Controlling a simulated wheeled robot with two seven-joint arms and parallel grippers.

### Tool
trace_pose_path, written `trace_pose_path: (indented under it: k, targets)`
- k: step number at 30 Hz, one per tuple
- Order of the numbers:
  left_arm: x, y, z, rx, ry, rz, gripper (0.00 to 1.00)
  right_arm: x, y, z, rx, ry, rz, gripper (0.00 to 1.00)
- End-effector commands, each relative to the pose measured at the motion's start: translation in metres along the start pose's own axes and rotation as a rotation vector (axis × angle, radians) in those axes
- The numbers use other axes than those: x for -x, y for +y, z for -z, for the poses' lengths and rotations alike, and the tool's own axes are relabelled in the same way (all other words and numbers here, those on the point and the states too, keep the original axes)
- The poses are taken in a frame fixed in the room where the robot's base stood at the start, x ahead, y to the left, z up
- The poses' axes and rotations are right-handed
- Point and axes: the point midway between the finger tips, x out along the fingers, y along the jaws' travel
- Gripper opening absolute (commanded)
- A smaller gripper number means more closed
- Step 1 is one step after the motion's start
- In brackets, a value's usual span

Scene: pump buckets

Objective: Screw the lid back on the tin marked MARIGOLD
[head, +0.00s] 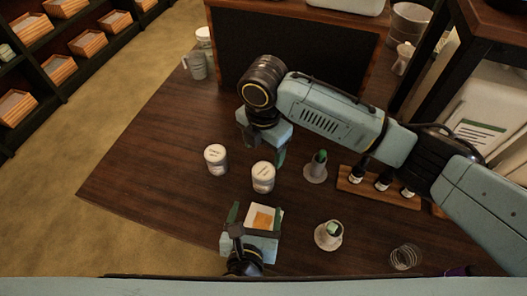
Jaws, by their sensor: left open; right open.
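Two white lidded tins stand upright on the dark wooden table, a left one (216,159) and a right one (263,177). The marks on them are too small to read, so I cannot tell which says MARIGOLD. My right gripper (264,154) is open above the table, just behind the right tin. My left gripper (255,217) is open at the table's front, its fingers at either side of a small white square container (252,244) with an orange patch on it. I cannot tell whether they touch it. I see no separate loose lid.
Two small cups with green contents (316,169) (328,236) stand right of the tins on round bases. A wooden rack (405,200) holds dark bottles. A clear glass (404,257) is at front right. A dark board (290,50) borders the back. The table's left part is clear.

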Motion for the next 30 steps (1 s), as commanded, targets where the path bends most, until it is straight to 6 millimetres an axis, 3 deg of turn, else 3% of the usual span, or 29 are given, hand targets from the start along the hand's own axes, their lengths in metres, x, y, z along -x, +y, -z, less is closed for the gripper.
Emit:
trace_pose_path:
  k: [14, 20, 30]
  targets:
    - [-0.005, 0.000, -0.001, 0.005, -0.001, 0.000, 0.79, 0.001, 0.000, 0.000, 0.004, -0.002, 0.002, 0.71]
    - [-0.034, 0.000, -0.002, 0.004, -0.002, 0.000, 0.79, 0.001, 0.000, 0.000, 0.003, -0.002, 0.001, 0.71]
    - [-0.100, 0.000, -0.001, 0.001, -0.001, 0.000, 0.79, 0.001, 0.000, 0.000, 0.003, -0.002, 0.001, 0.71]
